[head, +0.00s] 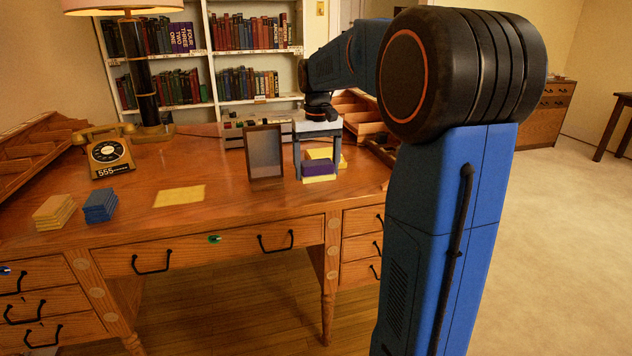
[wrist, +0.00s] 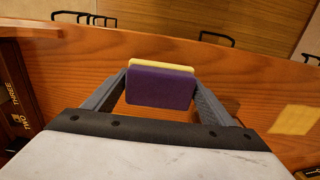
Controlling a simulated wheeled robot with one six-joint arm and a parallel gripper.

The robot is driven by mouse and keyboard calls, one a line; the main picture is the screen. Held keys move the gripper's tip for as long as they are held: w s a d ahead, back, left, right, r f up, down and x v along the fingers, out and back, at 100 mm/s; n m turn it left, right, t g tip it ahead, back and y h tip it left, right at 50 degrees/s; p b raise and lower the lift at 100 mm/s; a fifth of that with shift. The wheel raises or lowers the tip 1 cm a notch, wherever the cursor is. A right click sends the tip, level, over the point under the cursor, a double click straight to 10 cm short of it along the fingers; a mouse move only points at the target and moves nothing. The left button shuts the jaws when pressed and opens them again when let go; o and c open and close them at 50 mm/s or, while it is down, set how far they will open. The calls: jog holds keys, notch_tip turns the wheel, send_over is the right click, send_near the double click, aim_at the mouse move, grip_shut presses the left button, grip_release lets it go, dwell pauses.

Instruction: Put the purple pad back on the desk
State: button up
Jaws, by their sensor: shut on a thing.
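The purple pad (head: 317,169) is between the fingers of my gripper (head: 318,165), over the right part of the desk (head: 225,165). In the wrist view the purple pad (wrist: 160,88) spans the gap between both fingers of my gripper (wrist: 160,92), which is shut on it. A yellow pad (head: 319,179) shows just below the purple one; in the wrist view its yellow edge (wrist: 162,66) shows along the purple pad's far side. I cannot tell whether the purple pad touches it, or the desk.
A dark upright frame (head: 264,153) stands just left of my gripper. More yellow (head: 321,153) shows behind the fingers. A yellow sheet (head: 180,196), a blue stack (head: 100,206), a tan stack (head: 54,212), a telephone (head: 108,152) and a lamp (head: 145,80) are further left.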

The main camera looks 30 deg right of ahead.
aim_at(317, 181)
jog(key=shift+f, duration=2.15)
jog(key=shift+f, duration=0.15)
jog(key=o, duration=1)
